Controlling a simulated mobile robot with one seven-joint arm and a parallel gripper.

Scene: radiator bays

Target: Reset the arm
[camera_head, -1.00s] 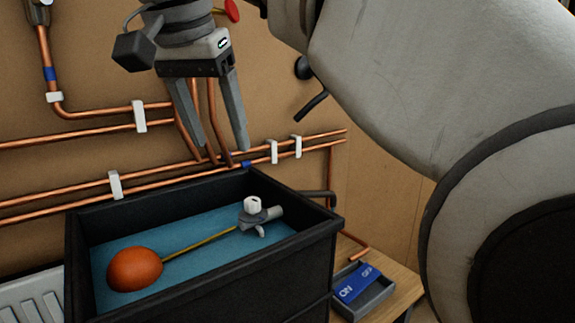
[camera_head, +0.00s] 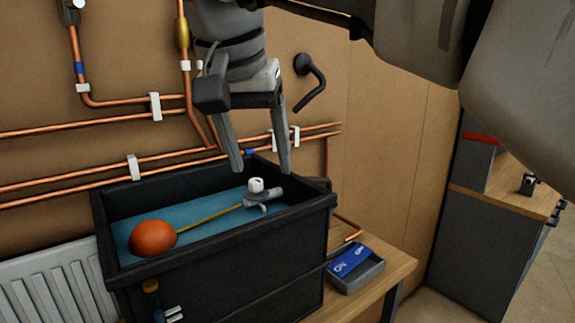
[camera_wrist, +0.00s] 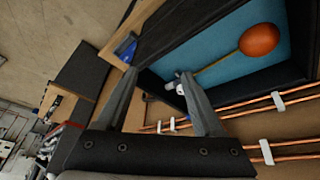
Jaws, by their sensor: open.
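My gripper (camera_head: 262,170) is open and empty. In the head view it points down in front of the pipes, at the back edge of the black tank. In the wrist view the two fingers (camera_wrist: 158,95) stand apart with nothing between them. My arm reaches in from the upper right of the head view.
The black tank (camera_head: 225,255) holds blue water, an orange float (camera_head: 152,238) and a float valve (camera_head: 263,195). Copper pipes (camera_head: 70,182) run along the wall behind. A tray with blue tags (camera_head: 355,268) sits on the wooden bench. A white radiator (camera_head: 55,285) is at lower left.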

